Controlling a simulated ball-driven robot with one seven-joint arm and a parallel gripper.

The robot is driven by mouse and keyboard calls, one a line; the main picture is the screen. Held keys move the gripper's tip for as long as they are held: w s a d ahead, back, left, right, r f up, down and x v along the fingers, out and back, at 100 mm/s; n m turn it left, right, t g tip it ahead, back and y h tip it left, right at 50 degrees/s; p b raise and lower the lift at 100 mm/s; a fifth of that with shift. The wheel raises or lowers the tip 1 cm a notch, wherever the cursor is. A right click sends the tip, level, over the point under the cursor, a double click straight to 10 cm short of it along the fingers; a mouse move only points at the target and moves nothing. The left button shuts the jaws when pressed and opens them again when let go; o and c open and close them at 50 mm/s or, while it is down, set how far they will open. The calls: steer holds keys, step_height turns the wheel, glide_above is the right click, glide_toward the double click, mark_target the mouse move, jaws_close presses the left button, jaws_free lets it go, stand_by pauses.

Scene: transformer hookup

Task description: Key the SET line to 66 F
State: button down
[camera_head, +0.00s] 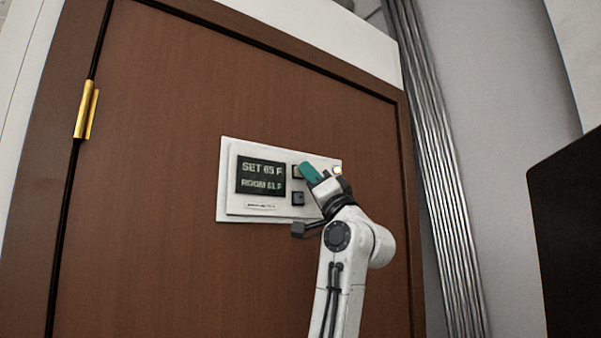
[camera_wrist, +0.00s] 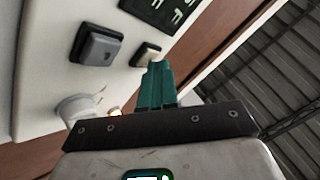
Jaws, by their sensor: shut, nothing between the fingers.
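A white thermostat panel (camera_head: 230,205) is mounted on a brown door. Its dark display (camera_head: 260,176) reads SET 65 F, with a ROOM line below that looks like 61 F. Right of the display are an upper button (camera_head: 296,171) and a lower dark button (camera_head: 298,198). My gripper (camera_head: 309,172), with green fingers, is shut and empty at the upper button and partly covers it. In the wrist view the fingertips (camera_wrist: 156,64) are right at a pale button (camera_wrist: 145,54); I cannot tell whether they touch it. The grey button (camera_wrist: 98,45) is clear of them.
A small lit lamp (camera_head: 337,170) is at the panel's right edge, beside my gripper. A white round fitting (camera_wrist: 77,108) stands out from the panel in the wrist view. A brass hinge (camera_head: 86,109) is on the door's left. Ribbed metal (camera_head: 437,150) runs along the right.

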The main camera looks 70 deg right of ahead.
steer(key=shift+s+a, duration=0.45)
steer(key=shift+s, duration=0.2)
steer(key=shift+s+a+b, duration=0.2)
steer(key=shift+s+a, duration=0.25)
steer(key=shift+s, duration=0.25)
steer(key=shift+s+a+b, duration=0.15)
steer(key=shift+s+a, duration=0.25)
steer(key=shift+s, duration=0.35)
steer(key=shift+s+a+b, duration=0.2)
steer(key=shift+s+a, duration=0.25)
steer(key=shift+s, duration=0.25)
stand_by(1.1)
